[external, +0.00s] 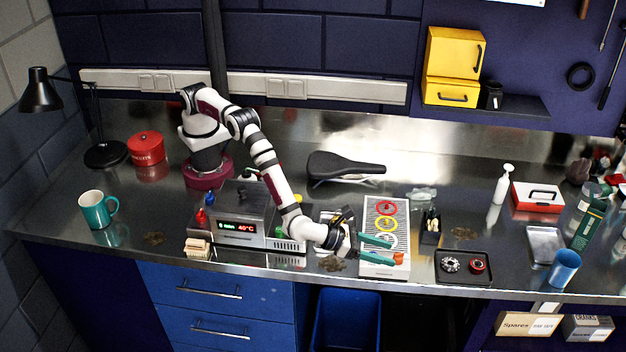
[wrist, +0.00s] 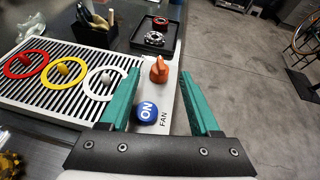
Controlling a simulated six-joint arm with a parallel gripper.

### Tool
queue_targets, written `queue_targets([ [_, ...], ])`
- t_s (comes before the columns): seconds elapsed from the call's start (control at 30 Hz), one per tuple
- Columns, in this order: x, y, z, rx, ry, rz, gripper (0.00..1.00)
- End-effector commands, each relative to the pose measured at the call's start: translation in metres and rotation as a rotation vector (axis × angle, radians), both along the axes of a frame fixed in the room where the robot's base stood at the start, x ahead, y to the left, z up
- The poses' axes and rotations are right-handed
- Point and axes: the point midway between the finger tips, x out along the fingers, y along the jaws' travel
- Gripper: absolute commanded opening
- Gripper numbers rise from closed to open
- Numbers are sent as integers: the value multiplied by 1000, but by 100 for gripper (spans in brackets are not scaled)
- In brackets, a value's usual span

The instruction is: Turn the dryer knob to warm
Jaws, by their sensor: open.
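The dryer (external: 385,209) is a white unit with a slatted top on the bench. In the wrist view its slatted rack (wrist: 60,98) carries red, yellow and white rings on pegs. An orange pointed knob (wrist: 159,70) stands on the plain end panel, with a blue button (wrist: 147,112) marked ON beside the word FAN. The knob also shows in the external view (external: 398,258). My gripper (wrist: 163,77) is open, its teal fingers on either side of the knob and button. The knob lies between the fingertips with gaps visible; contact is not seen. No warm mark is readable.
A black tray (external: 464,267) with round metal parts sits right of the dryer. A black holder (external: 430,227) stands close to its right side. A heated box with a red display (external: 238,228) is on the left. The bench's front edge is close to the knob.

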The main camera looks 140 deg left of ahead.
Motion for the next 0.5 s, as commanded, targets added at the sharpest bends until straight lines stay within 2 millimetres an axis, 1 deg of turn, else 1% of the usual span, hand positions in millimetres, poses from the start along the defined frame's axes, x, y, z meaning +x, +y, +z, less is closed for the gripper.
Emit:
queue_targets([
  [0.03, 5, 8, -4, -1, -1, 3, 63],
  [0.2, 14, 19, -10, 0, 0, 1, 63],
  [0.5, 17, 22, -11, -1, -1, 0, 63],
])
